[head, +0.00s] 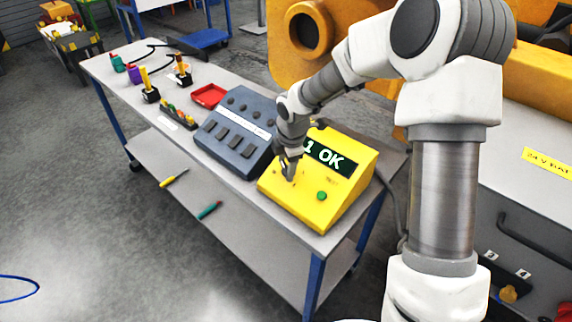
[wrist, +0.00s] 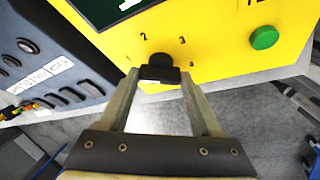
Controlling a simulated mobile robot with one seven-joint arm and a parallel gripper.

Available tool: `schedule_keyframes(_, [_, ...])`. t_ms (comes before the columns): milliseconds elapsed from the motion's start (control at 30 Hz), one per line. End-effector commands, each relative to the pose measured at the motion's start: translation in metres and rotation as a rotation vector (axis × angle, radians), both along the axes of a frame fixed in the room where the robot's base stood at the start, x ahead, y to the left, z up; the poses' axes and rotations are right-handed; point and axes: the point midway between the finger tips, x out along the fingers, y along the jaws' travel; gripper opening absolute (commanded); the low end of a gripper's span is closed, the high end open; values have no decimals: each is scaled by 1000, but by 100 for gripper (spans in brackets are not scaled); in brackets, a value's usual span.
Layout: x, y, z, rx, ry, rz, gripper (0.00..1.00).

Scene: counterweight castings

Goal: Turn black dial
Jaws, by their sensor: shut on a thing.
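The yellow box (head: 318,205) stands on the right end of the table, with a dark display reading "1 OK" and a green button (head: 322,196) on its sloped face. The green button also shows in the wrist view (wrist: 264,38). The black dial (wrist: 160,70) is on the box's face in the wrist view, with small number marks around it. My gripper (wrist: 160,80) has its two fingers on either side of the dial's bar and is shut on it. In the head view, my gripper (head: 289,170) is over the box's left part and hides the dial.
A dark blue-grey control box (head: 236,128) stands just left of the yellow box. Further along the table (head: 160,82) are a red tray (head: 208,96) and several small tools. Two screwdrivers lie on the lower shelf (head: 180,170). A grey cabinet (head: 520,220) stands at right.

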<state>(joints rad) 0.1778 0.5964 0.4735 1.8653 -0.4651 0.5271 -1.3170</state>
Motion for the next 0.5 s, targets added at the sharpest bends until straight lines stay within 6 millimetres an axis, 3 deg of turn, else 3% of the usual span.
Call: schedule_keyframes(500, [-2, -1, -6, 88, -93, -225, 9])
